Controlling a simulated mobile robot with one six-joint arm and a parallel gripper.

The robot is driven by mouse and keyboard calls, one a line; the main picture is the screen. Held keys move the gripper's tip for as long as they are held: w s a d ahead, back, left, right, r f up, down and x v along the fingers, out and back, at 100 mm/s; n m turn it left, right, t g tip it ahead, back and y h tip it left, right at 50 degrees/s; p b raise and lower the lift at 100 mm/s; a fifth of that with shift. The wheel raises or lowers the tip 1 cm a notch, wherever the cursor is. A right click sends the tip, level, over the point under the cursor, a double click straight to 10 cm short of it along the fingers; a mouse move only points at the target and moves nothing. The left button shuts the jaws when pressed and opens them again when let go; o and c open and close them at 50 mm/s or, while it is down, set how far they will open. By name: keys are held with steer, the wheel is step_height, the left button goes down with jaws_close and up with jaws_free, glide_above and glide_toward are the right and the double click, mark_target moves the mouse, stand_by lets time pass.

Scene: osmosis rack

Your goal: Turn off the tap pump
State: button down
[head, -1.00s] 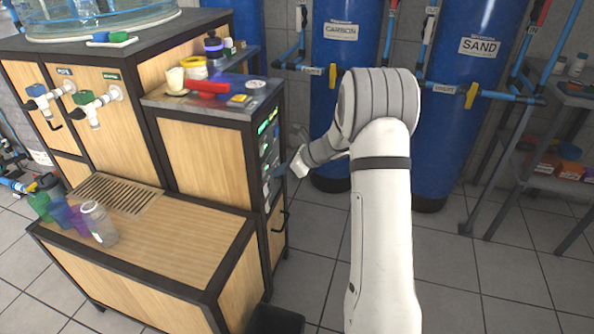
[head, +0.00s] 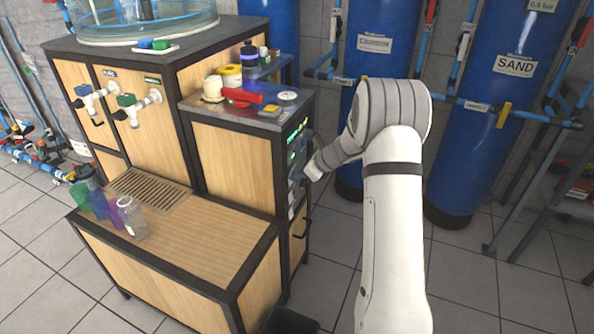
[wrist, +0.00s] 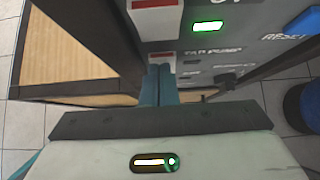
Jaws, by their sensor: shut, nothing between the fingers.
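The control panel (head: 296,155) is on the narrow right side of the wooden cabinet. In the wrist view the panel (wrist: 270,20) carries the printed label "TAP PUMP" (wrist: 213,53), with a lit green indicator (wrist: 208,27) near it. A white and red block (wrist: 155,18) stands out from the panel, and a second red-topped part (wrist: 161,57) sits at my fingertips. My gripper (wrist: 160,72) is shut and empty, its teal fingers together close to the panel beside the label. I cannot tell whether they touch it. In the head view my wrist largely hides the gripper.
A blue button (wrist: 304,22) labelled "RESET" is on the panel at the right. Blue tanks (head: 470,110) stand behind my arm. Tiled floor (head: 480,295) is clear at the lower right.

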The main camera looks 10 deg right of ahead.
steer(key=shift+a+r, duration=0.1)
steer(key=shift+a, duration=0.1)
steer(key=shift+r+p, duration=0.55)
steer(key=shift+r, duration=0.2)
steer(key=shift+f, duration=0.1)
steer(key=shift+d, duration=0.15)
steer(key=p+v, duration=0.2)
steer(key=v, duration=1.1)
steer(key=shift+d+f, duration=0.15)
steer(key=shift+f, duration=0.05)
